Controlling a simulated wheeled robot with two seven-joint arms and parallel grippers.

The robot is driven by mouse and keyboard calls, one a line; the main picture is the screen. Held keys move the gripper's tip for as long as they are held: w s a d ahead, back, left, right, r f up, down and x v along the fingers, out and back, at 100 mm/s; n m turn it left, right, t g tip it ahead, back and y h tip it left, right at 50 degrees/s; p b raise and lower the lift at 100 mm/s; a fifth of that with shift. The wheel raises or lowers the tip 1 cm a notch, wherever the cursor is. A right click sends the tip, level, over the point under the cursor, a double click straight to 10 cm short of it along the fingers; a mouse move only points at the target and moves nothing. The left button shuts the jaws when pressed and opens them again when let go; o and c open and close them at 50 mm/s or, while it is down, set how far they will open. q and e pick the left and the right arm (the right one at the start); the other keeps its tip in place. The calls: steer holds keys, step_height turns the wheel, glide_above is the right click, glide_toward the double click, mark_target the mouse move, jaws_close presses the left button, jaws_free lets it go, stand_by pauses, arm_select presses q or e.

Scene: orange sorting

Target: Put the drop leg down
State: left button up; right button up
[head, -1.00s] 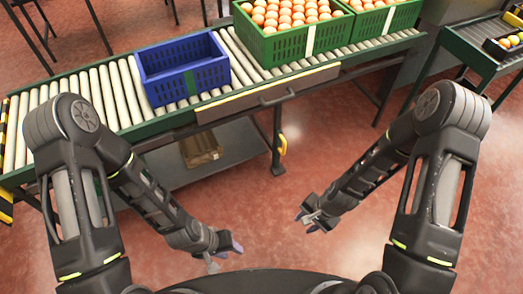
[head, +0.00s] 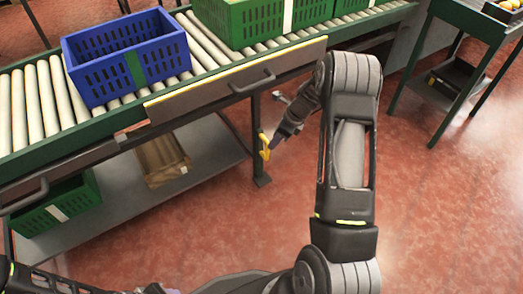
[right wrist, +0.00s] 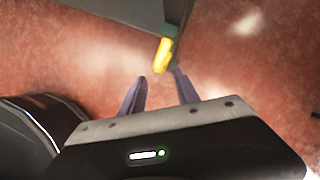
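The drop leg (head: 256,115) stands upright under the front edge of the roller conveyor (head: 40,120). A yellow handle (head: 265,147) sits on the leg's lower part. It also shows in the right wrist view (right wrist: 163,54). My right gripper (head: 275,142) is beside the handle, to its right. In the right wrist view, the purple fingers of my right gripper (right wrist: 159,76) are apart, with the handle just beyond the tips and nothing clearly held. My left arm is at the bottom left of the head view, its gripper mostly cut off by the lower edge.
A blue crate (head: 125,62) and green crates (head: 250,22) stand on the rollers. A side table (head: 460,50) stands at the right. Red floor lies open in front.

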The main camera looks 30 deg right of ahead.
mark_target(267, 157)
steer(key=shift+f, duration=0.1)
steer(key=b+x, duration=0.3)
steer(key=x, duration=0.4)
steer(key=shift+f, duration=0.4)
steer(key=shift+c, duration=0.4)
steer(key=shift+a, duration=0.1)
jaws_close()
stand_by(0.6)
